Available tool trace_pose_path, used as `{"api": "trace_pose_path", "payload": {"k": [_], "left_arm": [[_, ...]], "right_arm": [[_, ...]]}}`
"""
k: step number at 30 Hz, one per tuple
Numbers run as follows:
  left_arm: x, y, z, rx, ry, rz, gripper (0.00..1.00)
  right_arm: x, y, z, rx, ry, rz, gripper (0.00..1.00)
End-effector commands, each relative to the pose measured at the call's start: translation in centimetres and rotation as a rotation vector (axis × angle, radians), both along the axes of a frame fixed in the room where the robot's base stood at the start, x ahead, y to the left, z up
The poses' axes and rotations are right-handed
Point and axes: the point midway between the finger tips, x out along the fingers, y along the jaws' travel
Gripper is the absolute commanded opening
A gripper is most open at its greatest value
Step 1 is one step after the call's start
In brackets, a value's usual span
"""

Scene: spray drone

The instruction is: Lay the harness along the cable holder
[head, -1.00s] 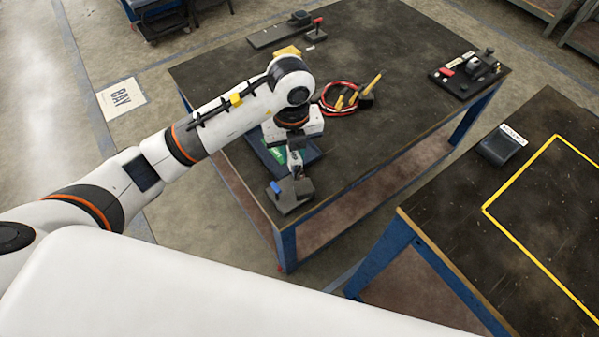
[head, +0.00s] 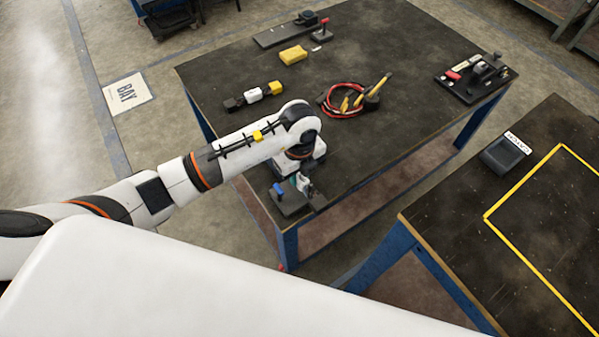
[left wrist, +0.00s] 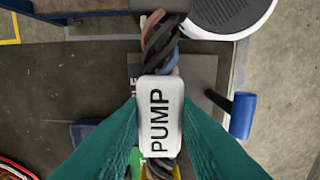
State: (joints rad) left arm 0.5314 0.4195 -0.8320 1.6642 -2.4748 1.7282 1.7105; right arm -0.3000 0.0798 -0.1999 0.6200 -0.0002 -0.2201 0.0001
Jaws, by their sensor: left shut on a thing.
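My left gripper (head: 304,187) is over the near left corner of the far table. In the left wrist view its teal fingers (left wrist: 160,118) are shut on a white connector marked PUMP (left wrist: 159,92), part of the harness. Twisted dark, blue and brown wires (left wrist: 160,45) run from its top end, and more wire shows below it. Under it is a dark grey plate (left wrist: 200,75) with a blue handle (left wrist: 242,115), seemingly the cable holder; it also shows in the head view (head: 290,205). Contact between harness and plate cannot be told. My right gripper is out of view.
Behind my arm lie dark, white and yellow blocks (head: 253,95) in a row, a yellow block (head: 293,54) and a red cable coil (head: 340,112) with yellow-handled tools. A black fixture (head: 476,77) stands at the right. A second table (head: 540,220) is at lower right.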

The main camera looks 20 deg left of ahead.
Motion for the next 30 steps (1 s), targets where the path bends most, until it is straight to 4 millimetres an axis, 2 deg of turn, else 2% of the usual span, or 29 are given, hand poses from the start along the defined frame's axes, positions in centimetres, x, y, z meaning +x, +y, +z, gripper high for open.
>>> {"api": "trace_pose_path", "payload": {"k": [22,23,24,27,30], "left_arm": [[0.1,0.0,-1.4,-0.001,-0.002,0.000,0.01],[0.0,0.0,-1.4,-0.001,-0.001,0.000,0.28],[0.0,0.0,-1.4,-0.001,-0.001,0.000,0.35],[0.0,0.0,-1.4,-0.001,-0.001,0.000,0.49],[0.0,0.0,-1.4,-0.001,-0.001,-0.001,0.49]], "right_arm": [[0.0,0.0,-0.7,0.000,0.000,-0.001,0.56],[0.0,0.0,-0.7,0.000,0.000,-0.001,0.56],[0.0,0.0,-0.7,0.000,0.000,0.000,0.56],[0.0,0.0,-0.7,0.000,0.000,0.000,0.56],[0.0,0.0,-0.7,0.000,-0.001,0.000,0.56]]}}
